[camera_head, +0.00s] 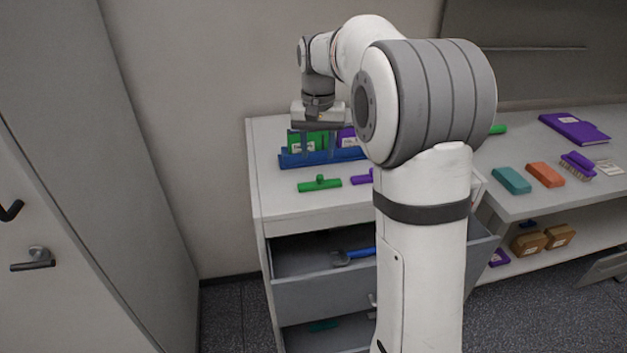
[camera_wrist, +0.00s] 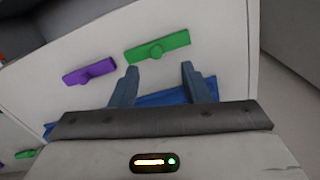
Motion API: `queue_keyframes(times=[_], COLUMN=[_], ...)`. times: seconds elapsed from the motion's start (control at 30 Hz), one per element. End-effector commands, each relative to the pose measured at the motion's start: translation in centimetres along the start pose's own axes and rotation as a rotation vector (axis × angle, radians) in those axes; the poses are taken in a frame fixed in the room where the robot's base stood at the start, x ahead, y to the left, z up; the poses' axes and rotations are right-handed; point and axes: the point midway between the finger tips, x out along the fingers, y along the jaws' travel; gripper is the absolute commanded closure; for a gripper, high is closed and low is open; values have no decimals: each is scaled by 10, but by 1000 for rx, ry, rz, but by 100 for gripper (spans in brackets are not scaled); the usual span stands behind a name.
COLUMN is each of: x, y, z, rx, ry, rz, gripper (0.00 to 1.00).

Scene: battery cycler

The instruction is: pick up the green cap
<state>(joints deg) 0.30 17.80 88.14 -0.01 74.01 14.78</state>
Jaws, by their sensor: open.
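The green cap (camera_head: 320,184), a flat bar with a small knob in its middle, lies on the white cabinet top in front of the blue holder. It also shows in the wrist view (camera_wrist: 157,47), just beyond my fingertips. My gripper (camera_head: 318,156) is open and points down over the blue holder, behind the cap. In the wrist view my gripper (camera_wrist: 160,68) has its two fingers apart with nothing between them, and the cap is not touched by them as far as I can see.
A purple cap (camera_wrist: 89,70) lies beside the green one. The blue holder (camera_head: 291,160) carries a green block (camera_head: 308,141) and a purple block (camera_head: 347,138). An open drawer (camera_head: 318,293) below holds a blue-handled tool (camera_head: 359,253). A table at right bears a purple book (camera_head: 574,128).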

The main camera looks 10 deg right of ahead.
Motion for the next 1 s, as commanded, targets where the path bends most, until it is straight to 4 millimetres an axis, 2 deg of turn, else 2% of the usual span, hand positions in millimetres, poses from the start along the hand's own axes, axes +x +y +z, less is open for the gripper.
queue_keyframes(times=[0.6, 0.87, 1.0], x=[74, 77, 76], y=[5, 5, 5], z=[-5, -5, -5], rx=[-1, -1, -2], ry=[-3, -1, -1], rz=[1, 0, 0], gripper=[58, 58, 68])
